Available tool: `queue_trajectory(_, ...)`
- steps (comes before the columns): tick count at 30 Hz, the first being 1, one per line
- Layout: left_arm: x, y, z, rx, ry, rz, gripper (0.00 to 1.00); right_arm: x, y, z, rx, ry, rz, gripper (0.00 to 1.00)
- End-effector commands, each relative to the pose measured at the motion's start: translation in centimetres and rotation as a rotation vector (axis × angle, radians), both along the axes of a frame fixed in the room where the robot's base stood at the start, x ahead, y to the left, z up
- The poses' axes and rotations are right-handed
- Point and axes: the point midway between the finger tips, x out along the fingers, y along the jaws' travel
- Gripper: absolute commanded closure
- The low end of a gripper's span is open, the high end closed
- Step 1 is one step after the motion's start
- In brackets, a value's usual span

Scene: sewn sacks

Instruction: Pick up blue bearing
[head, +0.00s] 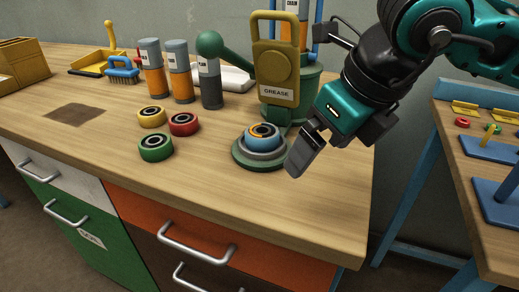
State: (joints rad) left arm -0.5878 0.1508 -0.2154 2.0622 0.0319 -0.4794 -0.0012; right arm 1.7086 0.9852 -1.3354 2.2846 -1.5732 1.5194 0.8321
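The blue bearing (263,140) sits near the middle of the bench, with an orange inner ring and a dark centre. It rests on a round grey-green stand (245,160). My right gripper (305,150) comes in from the upper right and is just to the right of the bearing. One dark finger points down beside the stand and appears apart from the bearing. The other finger is not clear, so I cannot tell how wide the gripper is. My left gripper is not in view.
Yellow (151,117), red (184,124) and green (155,147) bearings lie to the left. Several cylinders (180,72) and a grease pump (275,75) stand behind. The wooden bench top (215,195) is clear in front. A second table (490,150) is at the right.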

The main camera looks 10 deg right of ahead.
Motion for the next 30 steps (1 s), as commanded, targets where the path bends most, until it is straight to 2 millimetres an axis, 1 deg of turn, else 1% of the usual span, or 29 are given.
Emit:
queue_trajectory(1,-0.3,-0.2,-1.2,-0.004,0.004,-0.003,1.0,0.0,0.0,-1.2,0.0,0.0,0.0,0.05)
queue_trajectory(4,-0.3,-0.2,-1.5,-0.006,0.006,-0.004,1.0,0.1,0.1,-1.7,0.001,0.0,0.0,0.05)
queue_trajectory(8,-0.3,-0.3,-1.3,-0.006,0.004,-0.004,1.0,1.2,0.7,-1.6,0.002,0.001,0.001,0.05)
queue_trajectory(15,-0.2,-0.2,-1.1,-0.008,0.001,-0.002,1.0,4.9,2.6,-1.5,0.002,0.001,0.0,0.05)
queue_trajectory(18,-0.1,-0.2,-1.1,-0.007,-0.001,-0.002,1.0,5.8,3.1,-1.5,0.001,0.001,0.002,0.05)
queue_trajectory(23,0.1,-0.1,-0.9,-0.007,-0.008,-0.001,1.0,6.5,3.5,-1.6,0.001,0.002,0.001,0.05)
queue_trajectory(26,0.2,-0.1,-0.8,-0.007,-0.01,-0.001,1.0,7.6,4.1,-1.5,0.002,0.001,0.001,0.05)
queue_trajectory(30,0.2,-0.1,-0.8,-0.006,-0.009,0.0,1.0,9.5,5.1,-1.5,0.001,0.0,0.0,0.05)
